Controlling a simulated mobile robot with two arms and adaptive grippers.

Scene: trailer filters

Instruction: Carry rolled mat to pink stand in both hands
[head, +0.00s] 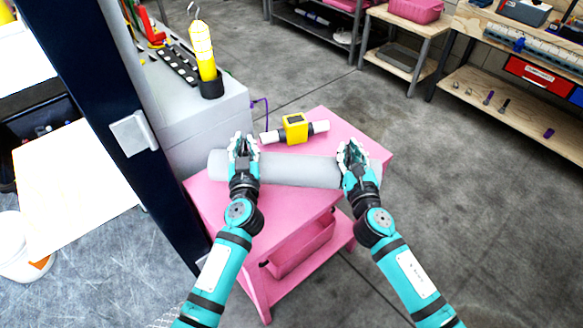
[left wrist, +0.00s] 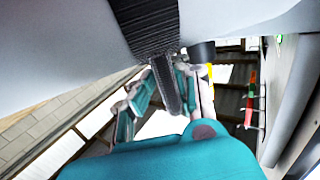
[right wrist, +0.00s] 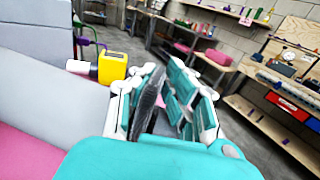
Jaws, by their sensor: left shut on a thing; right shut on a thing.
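The rolled mat (head: 298,170) is a long grey-white roll lying level across the top of the pink stand (head: 285,221) in the head view. My left gripper (head: 243,150) is shut on it near its left end. My right gripper (head: 352,158) is shut on it near its right end. In the left wrist view the mat (left wrist: 60,50) fills the upper part, close to the fingers. In the right wrist view the mat (right wrist: 60,105) runs in from the left, with pink stand top below it. Whether the mat touches the stand top cannot be told for certain.
A yellow device with white pipe ends (head: 295,129) lies on the stand just behind the mat. A grey cabinet (head: 205,110) with a yellow lamp (head: 203,50) stands at the back left. A dark post (head: 110,110) rises left. Floor to the right is clear.

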